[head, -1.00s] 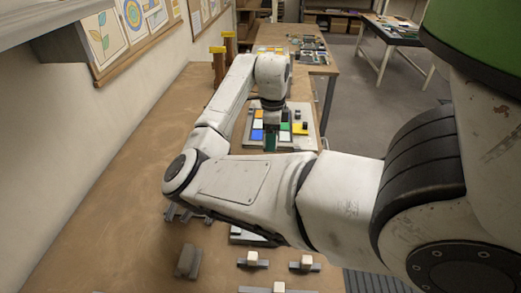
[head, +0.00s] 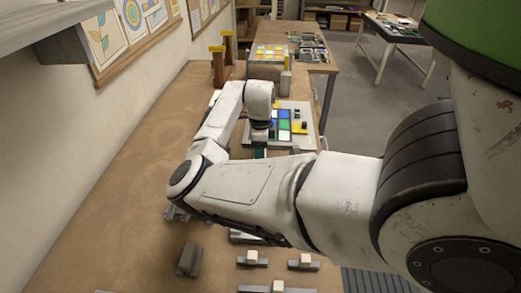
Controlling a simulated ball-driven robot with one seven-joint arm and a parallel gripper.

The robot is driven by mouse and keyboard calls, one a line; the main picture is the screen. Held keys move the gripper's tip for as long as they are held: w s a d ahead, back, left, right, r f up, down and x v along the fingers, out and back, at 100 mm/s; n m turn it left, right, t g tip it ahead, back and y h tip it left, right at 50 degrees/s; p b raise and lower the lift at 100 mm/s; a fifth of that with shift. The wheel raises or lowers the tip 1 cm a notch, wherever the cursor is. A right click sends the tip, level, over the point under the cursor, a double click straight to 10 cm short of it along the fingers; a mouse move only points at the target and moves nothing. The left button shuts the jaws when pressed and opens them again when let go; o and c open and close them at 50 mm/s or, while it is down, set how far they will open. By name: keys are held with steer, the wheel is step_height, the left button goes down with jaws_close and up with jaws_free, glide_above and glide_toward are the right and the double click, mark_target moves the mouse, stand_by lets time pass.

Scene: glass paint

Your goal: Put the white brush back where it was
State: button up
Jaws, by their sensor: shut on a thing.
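My gripper (head: 260,146) points down beside the near left edge of a pale board (head: 311,130) with a grid of coloured panes (head: 284,125). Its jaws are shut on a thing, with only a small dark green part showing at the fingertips. I cannot make out whether the held thing is the white brush. My own wrist and forearm hide much of it. No white brush can be clearly picked out elsewhere.
Grey holders with pale blocks (head: 252,258) (head: 305,261) stand at the near edge, beside a grey block (head: 190,260). A box with yellow and white squares (head: 270,54) and a grey cylinder (head: 286,82) stand beyond the board. The bench's left side (head: 110,170) is clear.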

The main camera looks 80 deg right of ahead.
steer(key=shift+f, duration=0.2)
steer(key=o, duration=1.1)
steer(key=shift+r, duration=0.1)
step_height(320, 180, up, 12)
steer(key=shift+r+b, duration=0.15)
steer(key=shift+b, duration=0.55)
steer(key=shift+s, duration=0.1)
